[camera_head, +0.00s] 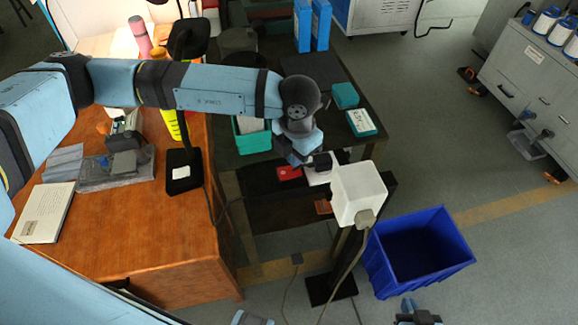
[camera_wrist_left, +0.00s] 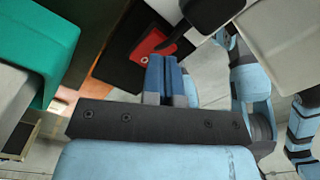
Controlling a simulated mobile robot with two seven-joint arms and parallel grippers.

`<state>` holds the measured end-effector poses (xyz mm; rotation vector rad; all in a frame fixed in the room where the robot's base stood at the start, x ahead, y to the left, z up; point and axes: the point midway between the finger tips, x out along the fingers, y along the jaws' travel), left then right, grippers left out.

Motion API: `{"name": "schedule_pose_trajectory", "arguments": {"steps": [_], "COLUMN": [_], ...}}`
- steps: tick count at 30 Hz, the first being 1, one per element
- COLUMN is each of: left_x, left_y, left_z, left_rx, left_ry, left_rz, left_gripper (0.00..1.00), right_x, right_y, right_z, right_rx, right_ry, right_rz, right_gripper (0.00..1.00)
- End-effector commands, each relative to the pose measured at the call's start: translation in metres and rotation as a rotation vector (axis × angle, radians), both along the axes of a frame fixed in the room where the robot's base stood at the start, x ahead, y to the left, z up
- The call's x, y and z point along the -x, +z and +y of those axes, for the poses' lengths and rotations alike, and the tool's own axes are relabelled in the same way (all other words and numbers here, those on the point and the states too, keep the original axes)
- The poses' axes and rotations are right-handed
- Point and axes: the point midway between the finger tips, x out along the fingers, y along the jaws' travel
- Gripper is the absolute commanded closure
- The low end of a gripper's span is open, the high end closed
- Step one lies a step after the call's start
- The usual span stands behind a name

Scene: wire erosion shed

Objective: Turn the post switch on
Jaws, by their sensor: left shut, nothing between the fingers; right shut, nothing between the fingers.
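A pale box (camera_head: 358,193) sits on top of a dark post, with a grey cable fitting on its near side. I take it to be the post switch. Beyond it is a white plate (camera_head: 316,176) with a dark part (camera_head: 322,161) against it. My left gripper (camera_head: 298,160) is just left of these, shut and empty. In the left wrist view its blue fingertips (camera_wrist_left: 166,62) are together, below a dark block (camera_wrist_left: 210,12) and the pale box (camera_wrist_left: 275,40). The switch position cannot be read. My right gripper (camera_head: 408,304) is at the bottom edge, apart from the post, shut.
A blue bin (camera_head: 440,262) stands right of the post. A wooden desk (camera_head: 150,230) fills the left, with a black stand (camera_head: 184,172).

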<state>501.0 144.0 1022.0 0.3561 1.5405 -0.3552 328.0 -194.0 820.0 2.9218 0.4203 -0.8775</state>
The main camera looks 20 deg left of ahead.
Motion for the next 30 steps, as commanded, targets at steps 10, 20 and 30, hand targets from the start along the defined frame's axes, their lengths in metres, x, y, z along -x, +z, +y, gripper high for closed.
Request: {"name": "schedule_pose_trajectory", "arguments": {"steps": [10,20,30], "left_x": [0.0,0.0,0.0], "left_y": [0.03,0.041,0.04], "left_z": [0.0,0.0,0.0], "left_rx": [0.001,0.0,0.001], "left_ry": [0.0,0.0,0.0], "left_rz": [0.0,0.0,0.0], "left_gripper": [1.0,1.0,1.0], "right_x": [0.0,0.0,0.0], "right_y": [0.012,0.014,0.013], "right_z": [0.0,0.0,0.0], "right_rx": [0.0,0.0,0.001], "right_ry": [0.0,0.0,0.0], "right_rz": [0.0,0.001,0.002], "right_gripper": [1.0,1.0,1.0]}}
